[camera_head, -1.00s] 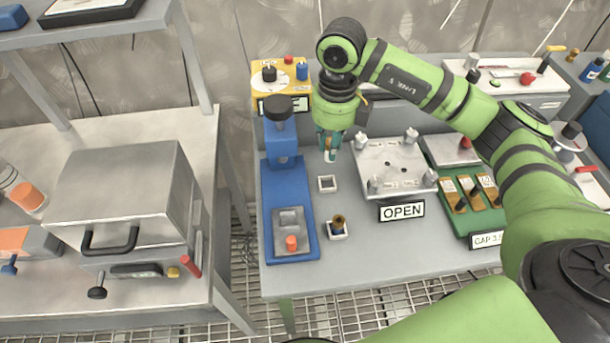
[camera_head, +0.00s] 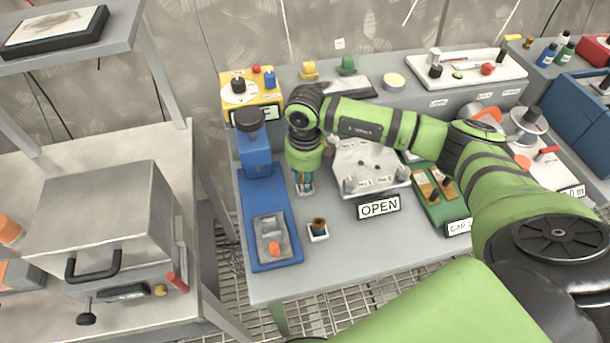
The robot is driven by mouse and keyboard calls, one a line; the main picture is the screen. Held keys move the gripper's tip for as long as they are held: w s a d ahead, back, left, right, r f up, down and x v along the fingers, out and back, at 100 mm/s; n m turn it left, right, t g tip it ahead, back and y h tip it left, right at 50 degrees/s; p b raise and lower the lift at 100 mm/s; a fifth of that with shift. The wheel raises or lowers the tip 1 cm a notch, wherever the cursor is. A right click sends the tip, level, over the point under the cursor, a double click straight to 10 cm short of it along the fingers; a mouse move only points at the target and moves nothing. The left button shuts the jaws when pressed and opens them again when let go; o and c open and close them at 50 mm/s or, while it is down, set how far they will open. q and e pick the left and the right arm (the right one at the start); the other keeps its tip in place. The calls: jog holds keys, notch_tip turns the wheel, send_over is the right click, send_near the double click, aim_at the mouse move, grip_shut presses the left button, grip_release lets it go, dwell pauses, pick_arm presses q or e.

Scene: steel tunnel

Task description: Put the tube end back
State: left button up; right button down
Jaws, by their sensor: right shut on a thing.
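My right gripper (camera_head: 304,184) points down over the grey bench and is shut on the tube end, a small piece mostly hidden between the fingers. The fingertips are right at a small white square holder (camera_head: 307,192), so the piece's lower end is at or in it; I cannot tell how deep it sits. A second white square holder (camera_head: 318,238) nearer the front edge has a brown-and-dark piece (camera_head: 319,225) standing in it. My left gripper is out of view.
A blue press-like device (camera_head: 262,215) stands just left of the holders. A metal plate with an OPEN sign (camera_head: 379,207) and a green block with brown pieces (camera_head: 440,203) are to the right. A yellow box (camera_head: 251,93) is behind. Bare bench (camera_head: 350,255) lies in front.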

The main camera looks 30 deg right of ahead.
jog(key=shift+f, duration=0.25)
jog(key=c, duration=1.1)
grip_release()
jog(key=shift+r, duration=0.45)
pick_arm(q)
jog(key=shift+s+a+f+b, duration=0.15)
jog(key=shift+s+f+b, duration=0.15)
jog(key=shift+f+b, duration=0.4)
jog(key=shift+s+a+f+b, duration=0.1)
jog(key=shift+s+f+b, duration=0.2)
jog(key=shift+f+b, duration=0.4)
pick_arm(e)
jog(key=shift+r, duration=5.9)
